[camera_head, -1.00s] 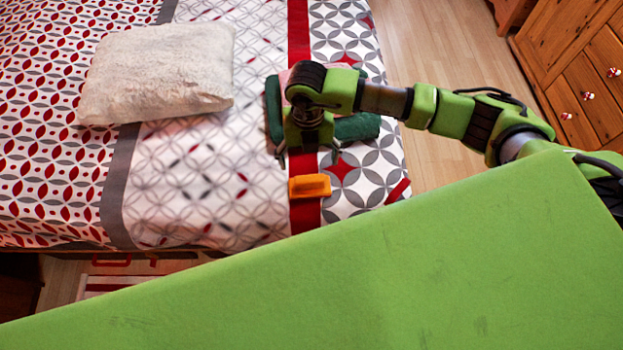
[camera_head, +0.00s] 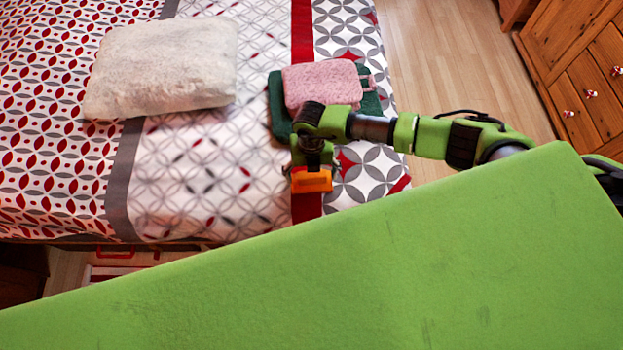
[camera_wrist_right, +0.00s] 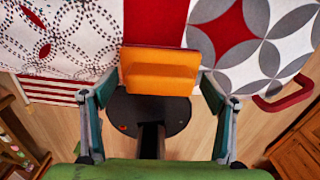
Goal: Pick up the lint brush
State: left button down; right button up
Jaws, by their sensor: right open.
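An orange block-shaped thing, which I take to be the lint brush (camera_head: 312,182), lies on the red stripe of the bed cover near the front edge. It also shows in the right wrist view (camera_wrist_right: 160,72), upper middle. My right gripper (camera_head: 312,168) is over it, open and empty. In the right wrist view the two fingers of the right gripper (camera_wrist_right: 160,82) stand apart, one on each side of the orange thing. I cannot tell whether either finger touches it. My left gripper is not in view.
The bed (camera_head: 200,180) has a white fluffy pillow (camera_head: 160,68) at left. A pink fuzzy item (camera_head: 322,85) lies on a dark green one (camera_head: 278,105) behind the gripper. A wooden dresser (camera_head: 585,75) stands at right. Cover around the orange thing is clear.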

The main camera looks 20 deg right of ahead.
aim_at(310, 175)
jog(key=c, duration=1.2)
jog(key=shift+c, duration=0.2)
jog(key=shift+r, duration=0.1)
jog(key=shift+r, duration=0.45)
jog(key=r, duration=0.1)
jog(key=r+b, duration=0.1)
jog(key=shift+s+a+r, duration=0.15)
jog(key=shift+a+r, duration=0.1)
jog(key=shift+r, duration=0.05)
jog(key=s+a+r+b, duration=0.2)
jog(key=s+a+r, duration=0.5)
jog(key=s+r, duration=0.2)
jog(key=shift+s+a+r, duration=0.2)
jog(key=shift+s+a, duration=0.15)
jog(key=shift+s, duration=0.7)
